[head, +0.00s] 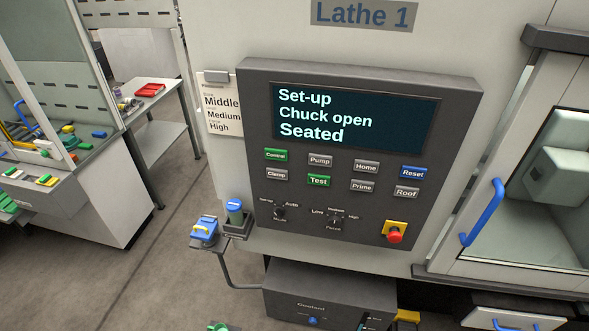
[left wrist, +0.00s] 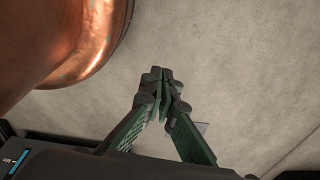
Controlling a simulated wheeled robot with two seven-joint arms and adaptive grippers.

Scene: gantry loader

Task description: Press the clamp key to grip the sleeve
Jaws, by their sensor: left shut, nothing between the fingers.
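The grey Clamp key (head: 277,174) is at the left of the control panel (head: 455,110) on Lathe 1, below the green Control key (head: 276,155). The panel's screen (head: 355,117) reads "Set-up", "Chuck open", "Seated". My left gripper (left wrist: 158,75) shows in the left wrist view, shut and empty, above a bare grey floor. I cannot make it out in the head view, and no gripper is at the panel there. My right gripper is in neither view. I cannot make out the sleeve.
A red stop button (head: 394,236) and two rotary switches sit low on the panel. A blue door handle (head: 482,212) stands out at right. A bracket with blue items (head: 205,231) juts out below left. A side table (head: 150,90) stands further left.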

